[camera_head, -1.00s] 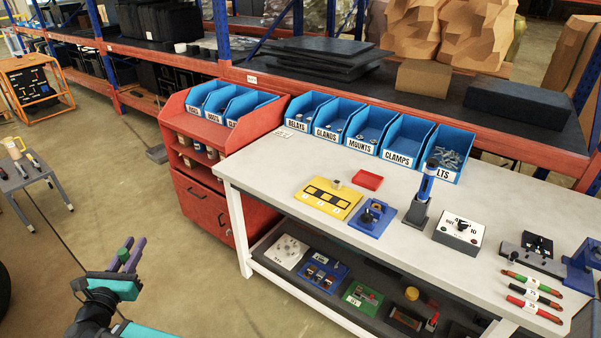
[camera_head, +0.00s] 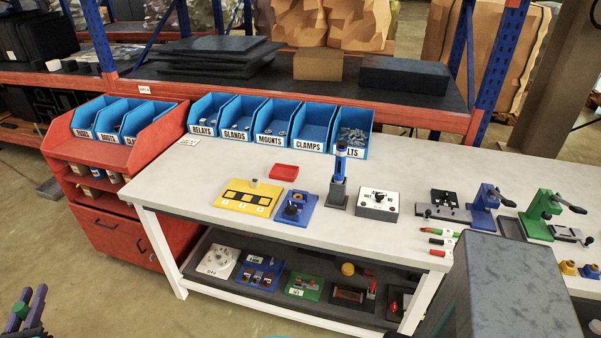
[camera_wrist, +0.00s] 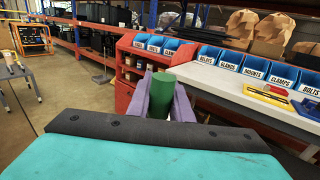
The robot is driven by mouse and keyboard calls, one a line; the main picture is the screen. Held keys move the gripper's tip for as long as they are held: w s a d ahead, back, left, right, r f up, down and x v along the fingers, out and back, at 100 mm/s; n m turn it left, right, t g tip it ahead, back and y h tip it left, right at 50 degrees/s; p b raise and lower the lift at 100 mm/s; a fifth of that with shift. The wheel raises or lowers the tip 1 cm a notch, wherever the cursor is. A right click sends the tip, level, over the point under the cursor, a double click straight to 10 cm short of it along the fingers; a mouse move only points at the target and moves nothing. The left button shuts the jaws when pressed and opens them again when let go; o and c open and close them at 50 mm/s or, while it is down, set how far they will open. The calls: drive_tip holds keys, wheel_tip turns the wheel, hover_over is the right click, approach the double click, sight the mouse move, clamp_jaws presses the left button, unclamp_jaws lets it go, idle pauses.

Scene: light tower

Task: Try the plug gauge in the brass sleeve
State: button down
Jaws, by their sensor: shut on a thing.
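My gripper (camera_head: 28,306) has purple fingers and shows at the bottom left of the head view, partly cut off. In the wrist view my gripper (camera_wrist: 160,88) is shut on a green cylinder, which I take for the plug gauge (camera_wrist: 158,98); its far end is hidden. The gripper is in the air, left of and well apart from the white bench (camera_head: 190,215).
A tall grey box (camera_head: 510,285) stands before the bench's right part. Blue bins (camera_head: 273,142) line its back. A yellow plate (camera_head: 248,197), a blue fixture (camera_head: 296,208), a grey-white switch box (camera_head: 377,204), and blue (camera_head: 484,205) and green (camera_head: 540,212) clamps stand on it.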

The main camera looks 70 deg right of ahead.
drive_tip(key=s+d+m+g+h+p, duration=0.1)
drive_tip(key=s+d+m+g, duration=0.3)
drive_tip(key=d, duration=1)
drive_tip(key=s+d+m+g+h, duration=0.1)
drive_tip(key=s+d+m+g, duration=0.3)
drive_tip(key=d, duration=1)
drive_tip(key=s+d+m+g+h+p, duration=0.15)
drive_tip(key=d+g, duration=0.45)
drive_tip(key=d, duration=0.8)
drive_tip(key=s+d+m+g+y, duration=0.3)
drive_tip(key=s+d+m+g, duration=0.1)
drive_tip(key=s+d, duration=0.9)
drive_tip(key=s+d+m+g+y, duration=0.4)
drive_tip(key=s+d+g, duration=0.3)
drive_tip(key=s+d, duration=0.7)
drive_tip(key=s, duration=0.8)
drive_tip(key=shift+m+p, duration=0.35)
drive_tip(key=shift+p, duration=0.05)
drive_tip(key=shift+d+r, duration=0.1)
drive_tip(key=shift+w+f+b, duration=0.1)
drive_tip(key=shift+f+b, duration=0.45)
drive_tip(key=shift+f, duration=1.6)
